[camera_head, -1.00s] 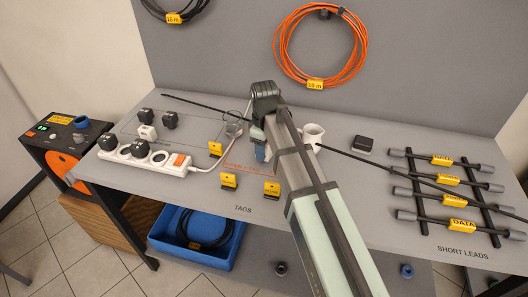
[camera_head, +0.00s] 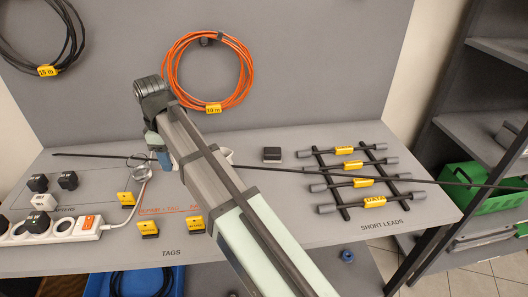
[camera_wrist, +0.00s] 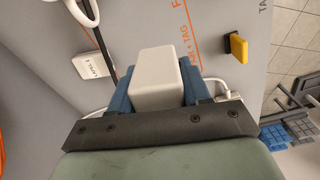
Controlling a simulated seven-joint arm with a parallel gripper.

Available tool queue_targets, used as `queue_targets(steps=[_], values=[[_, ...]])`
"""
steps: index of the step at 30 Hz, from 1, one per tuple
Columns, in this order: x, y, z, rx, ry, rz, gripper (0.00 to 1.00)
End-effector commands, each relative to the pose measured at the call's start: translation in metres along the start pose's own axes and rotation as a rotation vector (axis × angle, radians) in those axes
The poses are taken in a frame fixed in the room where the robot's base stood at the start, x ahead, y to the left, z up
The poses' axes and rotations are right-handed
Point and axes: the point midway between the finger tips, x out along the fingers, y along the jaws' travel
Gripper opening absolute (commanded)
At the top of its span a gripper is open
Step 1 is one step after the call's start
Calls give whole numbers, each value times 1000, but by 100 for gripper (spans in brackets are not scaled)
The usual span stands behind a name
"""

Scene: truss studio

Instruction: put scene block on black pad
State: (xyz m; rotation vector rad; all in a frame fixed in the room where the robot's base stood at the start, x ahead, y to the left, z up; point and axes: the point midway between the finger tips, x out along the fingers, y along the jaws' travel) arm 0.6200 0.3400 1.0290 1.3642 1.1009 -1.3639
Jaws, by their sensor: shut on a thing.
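My gripper (camera_wrist: 158,92) shows in the wrist view with its two blue fingers closed on the sides of a white block (camera_wrist: 157,78), which I take as the scene block. In the head view my gripper (camera_head: 157,148) is over the left part of the grey table; my own arm hides the block there. A small black square thing with a pale front edge (camera_head: 272,154), likely the black pad, lies on the table to the right of my gripper. Its top looks bare.
Short leads lie on a black rack (camera_head: 347,178) at right. Yellow tags (camera_head: 148,229), a white power strip (camera_head: 50,230) and black plugs (camera_head: 68,180) are at left. A long thin dark rod (camera_head: 400,179) crosses the view.

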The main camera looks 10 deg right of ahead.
Motion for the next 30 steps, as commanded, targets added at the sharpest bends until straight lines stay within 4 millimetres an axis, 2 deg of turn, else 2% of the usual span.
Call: queue_targets(steps=[1, 9, 20, 30], values=[[-12, 2, -2, 0, 2, 2, 14], [-66, 1, -1, 0, 2, 2, 14], [-63, 63, 57, -45, 0, 0, 14], [-63, 131, 142, -111, 0, 0, 14]])
